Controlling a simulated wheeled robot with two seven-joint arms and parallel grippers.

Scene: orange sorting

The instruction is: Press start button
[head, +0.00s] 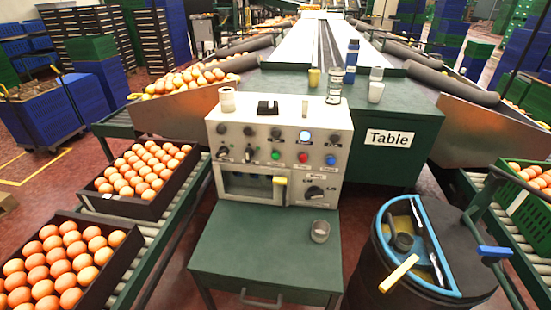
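A pale control panel (236,140) stands upright at the middle of the head view, on a green cabinet. Its lower row holds a green button (276,155), a red button (303,157) and a blue button (330,160). A white lit round button or lamp (305,137) sits above the red one. Black knobs fill the rest of the upper row. A large dark rotary switch (315,191) is at the lower right. The small labels are too small to read, so I cannot tell which button is marked start. Neither of my grippers is in view.
A green ledge (255,245) in front of the panel holds a small clear cup (320,231). A dark drum with a blue rim (385,262) stands at right. Crates of oranges (128,207) sit on the left conveyor. Cups and bottles stand on and behind the panel.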

